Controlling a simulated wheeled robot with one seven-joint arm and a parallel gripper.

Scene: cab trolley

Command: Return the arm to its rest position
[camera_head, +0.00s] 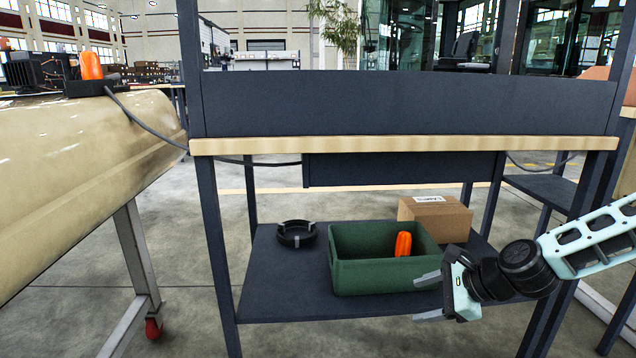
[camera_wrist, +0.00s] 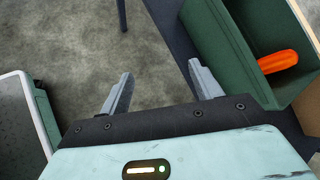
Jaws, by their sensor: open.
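My gripper (camera_head: 428,297) is open and empty at the right in the head view, in front of the trolley's lower shelf. Its two fingers also show in the wrist view (camera_wrist: 162,90), spread apart with floor and a dark shelf edge between and beyond them. A green bin (camera_head: 360,276) stands on the lower shelf (camera_head: 270,285), just left of my gripper. An orange object (camera_head: 403,244) leans inside the bin, and it also shows in the wrist view (camera_wrist: 277,61). My arm reaches in from the right edge of the head view.
A cardboard box (camera_head: 436,215) and a black ring-like dish (camera_head: 296,234) are on the lower shelf. Trolley posts (camera_head: 216,240) and a wood-edged upper deck (camera_head: 400,145) frame it. A cream panel (camera_head: 80,170) on a stand, with another orange object (camera_head: 90,66), is at left.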

